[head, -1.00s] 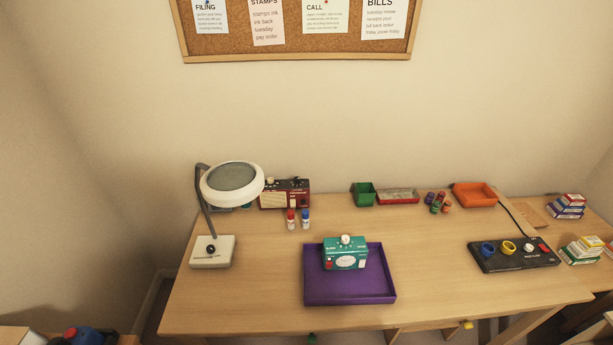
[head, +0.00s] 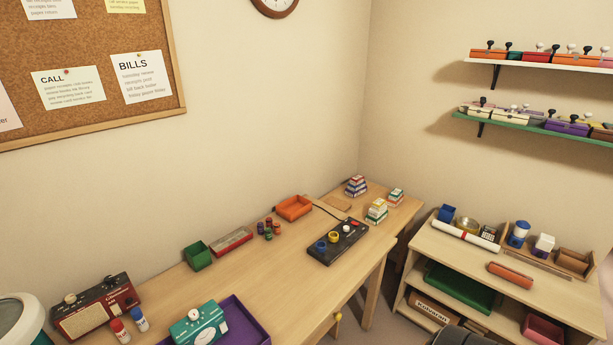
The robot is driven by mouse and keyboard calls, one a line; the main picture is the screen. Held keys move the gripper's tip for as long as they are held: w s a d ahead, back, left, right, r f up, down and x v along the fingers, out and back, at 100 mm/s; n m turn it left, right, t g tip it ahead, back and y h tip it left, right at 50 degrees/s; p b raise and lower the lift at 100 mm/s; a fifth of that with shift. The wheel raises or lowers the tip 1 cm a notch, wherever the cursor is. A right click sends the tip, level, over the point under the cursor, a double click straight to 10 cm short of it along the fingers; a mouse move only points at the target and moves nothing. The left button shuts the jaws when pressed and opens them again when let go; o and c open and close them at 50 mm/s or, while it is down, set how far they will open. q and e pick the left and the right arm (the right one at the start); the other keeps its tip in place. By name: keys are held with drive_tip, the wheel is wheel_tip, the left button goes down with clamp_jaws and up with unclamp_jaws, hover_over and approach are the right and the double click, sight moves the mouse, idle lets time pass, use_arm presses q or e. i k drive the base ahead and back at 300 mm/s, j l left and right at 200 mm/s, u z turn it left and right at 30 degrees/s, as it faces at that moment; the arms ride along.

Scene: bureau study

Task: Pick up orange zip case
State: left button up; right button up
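In the head view, a long orange-red case (head: 510,275) with rounded ends lies on top of the low wooden shelf unit (head: 455,250) at the right, near its front edge. It looks like the orange zip case, but a zip is too small to make out. Nothing covers it. Neither of my grippers is in view.
The desk (head: 270,285) at the left holds an orange tray (head: 293,208) and a purple tray (head: 240,325). A dark rounded shape (head: 466,338) shows at the bottom edge.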

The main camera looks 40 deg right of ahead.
sight(525, 281)
drive_tip(key=z, duration=3)
drive_tip(key=i+u, duration=0.1)
drive_tip(key=i, duration=0.4)
drive_tip(key=i+l+u, duration=0.15)
drive_tip(key=i, duration=0.35)
drive_tip(key=i+l+u, duration=0.1)
drive_tip(key=i, duration=0.45)
drive_tip(key=i+l+u, duration=0.15)
drive_tip(key=i+l, duration=0.15)
drive_tip(key=i, duration=0.2)
drive_tip(key=i+l+u, duration=0.1)
drive_tip(key=i+l, duration=0.2)
drive_tip(key=i, duration=0.15)
